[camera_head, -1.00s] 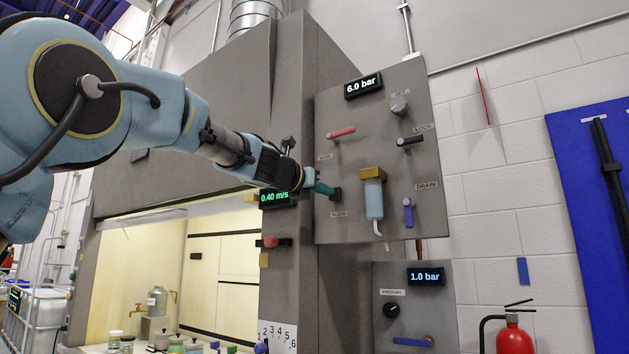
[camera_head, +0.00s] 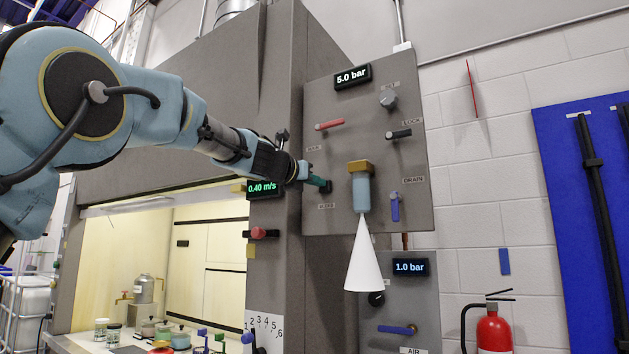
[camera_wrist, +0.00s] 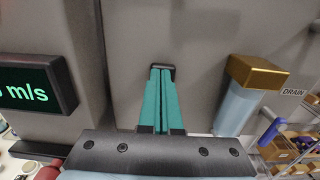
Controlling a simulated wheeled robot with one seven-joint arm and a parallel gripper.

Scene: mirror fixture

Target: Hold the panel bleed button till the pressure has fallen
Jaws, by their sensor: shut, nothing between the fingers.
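The grey panel (camera_head: 420,212) stands right of the fume hood, and its top display (camera_head: 352,77) reads 5.0 bar. The dark bleed button (camera_head: 328,187) is at the panel's lower left, above a small label. My gripper (camera_head: 319,182) is shut with its teal fingertips against the button. In the wrist view my shut fingers (camera_wrist: 161,85) end at the dark button (camera_wrist: 162,67), which they partly hide. A filter with a brass top (camera_head: 361,168) and pale blue bowl (camera_head: 361,193) hangs beside it. A white cone of spray (camera_head: 364,262) comes from below the bowl.
The panel also carries a red lever (camera_head: 330,125), a dark lock lever (camera_head: 399,134), a grey knob (camera_head: 388,99) and a blue drain lever (camera_head: 395,207). A lower panel display (camera_head: 410,267) reads 1.0 bar. A green 0.40 m/s display (camera_head: 262,189) sits close left of my gripper.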

